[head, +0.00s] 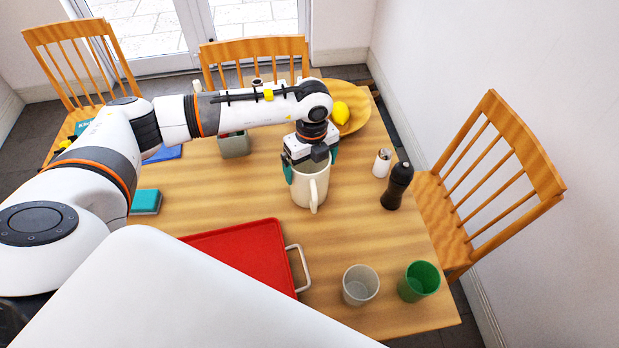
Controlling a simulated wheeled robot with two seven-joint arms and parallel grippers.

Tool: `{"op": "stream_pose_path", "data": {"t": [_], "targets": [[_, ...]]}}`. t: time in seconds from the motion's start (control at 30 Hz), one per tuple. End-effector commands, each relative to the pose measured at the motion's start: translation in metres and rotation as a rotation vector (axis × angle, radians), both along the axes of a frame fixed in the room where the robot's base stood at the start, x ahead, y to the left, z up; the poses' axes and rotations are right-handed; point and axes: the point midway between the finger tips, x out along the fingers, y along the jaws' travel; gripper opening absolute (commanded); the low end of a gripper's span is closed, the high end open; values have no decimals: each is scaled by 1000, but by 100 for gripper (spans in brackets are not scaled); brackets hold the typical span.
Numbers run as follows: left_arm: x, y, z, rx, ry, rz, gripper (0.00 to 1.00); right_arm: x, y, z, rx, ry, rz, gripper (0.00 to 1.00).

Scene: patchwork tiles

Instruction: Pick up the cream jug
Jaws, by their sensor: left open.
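The cream jug (317,189) stands upright on the wooden table, right of the table's middle, with its handle facing toward me. My left gripper (311,172) points down from above at the jug's rim. Its teal fingertips are apart, one at the left side of the jug and one at the right side near the far rim. I cannot tell whether the fingers touch the jug. Part of the jug's rim and opening is hidden by the gripper. My right gripper is not in view.
A dark pepper mill (397,187) and a white shaker (382,163) stand right of the jug. A wooden bowl (357,122) with a lemon (340,112) is behind. A red tray (240,252), a grey cup (360,285) and a green cup (419,281) are nearer.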

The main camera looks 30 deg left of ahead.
Motion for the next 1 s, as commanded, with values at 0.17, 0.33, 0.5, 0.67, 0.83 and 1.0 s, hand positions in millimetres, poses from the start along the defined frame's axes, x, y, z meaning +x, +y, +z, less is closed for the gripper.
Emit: {"op": "stream_pose_path", "data": {"t": [0.17, 0.33, 0.5, 0.67, 0.83, 1.0], "targets": [[0, 0, -20, 0, 1, 1, 100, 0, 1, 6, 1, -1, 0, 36], [0, 0, -24, 0, 0, 0, 100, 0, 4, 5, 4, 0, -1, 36], [0, 0, -23, 0, 0, 0, 89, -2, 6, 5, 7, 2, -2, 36], [0, 0, -23, 0, 0, 0, 62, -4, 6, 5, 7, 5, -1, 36], [1, 0, -22, -2, -3, 0, 46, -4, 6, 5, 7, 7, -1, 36], [1, 0, -21, -2, -3, 1, 46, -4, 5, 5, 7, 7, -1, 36]]}}
